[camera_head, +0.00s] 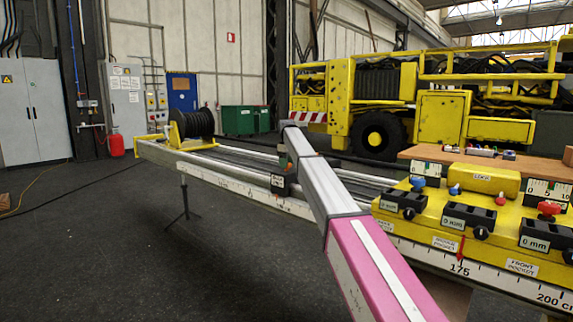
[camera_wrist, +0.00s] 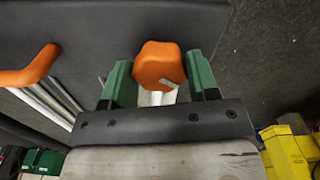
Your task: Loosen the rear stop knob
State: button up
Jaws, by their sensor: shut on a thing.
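An orange faceted knob (camera_wrist: 160,65) sits between the two green fingers of my gripper (camera_wrist: 160,82) in the wrist view. My gripper is shut on this knob. The knob stands against a dark grey block (camera_wrist: 100,35); a pale shank shows just below its head. A small dark block with a white label (camera_head: 279,183) sits on the rail beside my arm.
An orange curved handle (camera_wrist: 28,70) is at the wrist view's left. A yellow fixture (camera_head: 450,215) with dark labelled blocks and coloured knobs stands at the right. A black cable reel (camera_head: 194,124) sits at the rail's far left end.

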jog(key=shift+n, duration=1.5)
jog(key=o, duration=0.9)
jog(key=shift+r, duration=0.1)
notch_tip(320, 180, up, 11)
jog(key=shift+f, duration=0.2)
